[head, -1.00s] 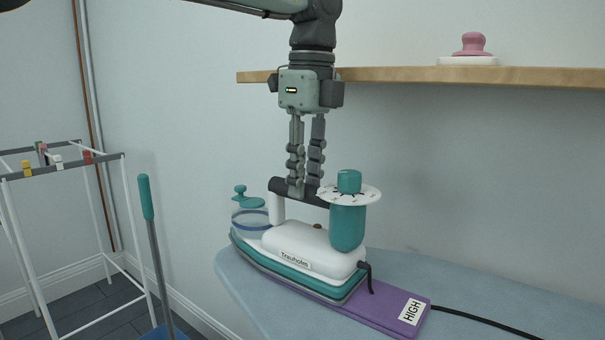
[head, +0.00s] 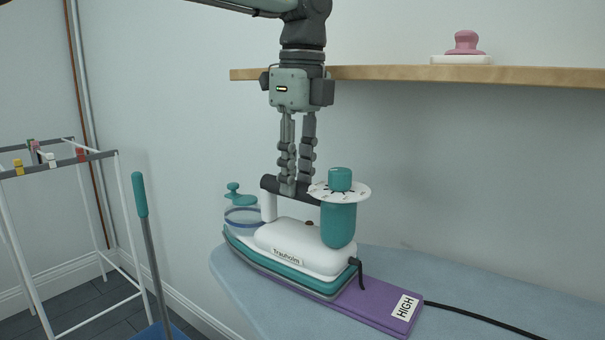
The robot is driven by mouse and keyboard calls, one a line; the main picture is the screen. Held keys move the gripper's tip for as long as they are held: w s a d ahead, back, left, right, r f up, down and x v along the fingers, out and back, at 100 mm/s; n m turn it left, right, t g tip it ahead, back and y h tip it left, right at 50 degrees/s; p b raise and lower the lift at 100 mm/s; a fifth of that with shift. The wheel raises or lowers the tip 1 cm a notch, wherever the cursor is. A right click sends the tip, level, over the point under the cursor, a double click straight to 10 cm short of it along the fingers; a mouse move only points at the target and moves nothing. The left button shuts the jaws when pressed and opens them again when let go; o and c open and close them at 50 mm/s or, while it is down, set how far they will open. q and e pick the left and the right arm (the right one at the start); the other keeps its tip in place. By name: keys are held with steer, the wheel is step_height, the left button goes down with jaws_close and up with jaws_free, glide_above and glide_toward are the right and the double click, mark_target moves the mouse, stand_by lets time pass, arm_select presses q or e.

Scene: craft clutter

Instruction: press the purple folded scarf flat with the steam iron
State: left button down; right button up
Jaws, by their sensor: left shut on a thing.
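The steam iron (head: 300,250) is white and teal, with a dark handle bar, a teal tank with a white dial plate, and a black cord. It stands soleplate down on the purple folded scarf (head: 376,304). The scarf shows only at the right end beyond the iron, with a white label reading HIGH; the rest is hidden under the iron. My left gripper (head: 294,190) comes down from above and is shut on the iron's dark handle. My right gripper is not in view.
The blue-grey ironing board (head: 455,285) has free room at right. A wooden shelf (head: 400,75) holds a pink-knobbed object (head: 465,44). A drying rack (head: 65,165) and a teal-handled pole (head: 140,196) stand left.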

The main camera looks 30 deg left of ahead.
arm_select(q)
steer(key=shift+d+r, duration=0.15)
steer(key=shift+d, duration=0.75)
steer(key=shift+f, duration=0.2)
steer(key=shift+r+p, duration=1.25)
steer(key=shift+r, duration=2.85)
steer(key=shift+a, duration=0.15)
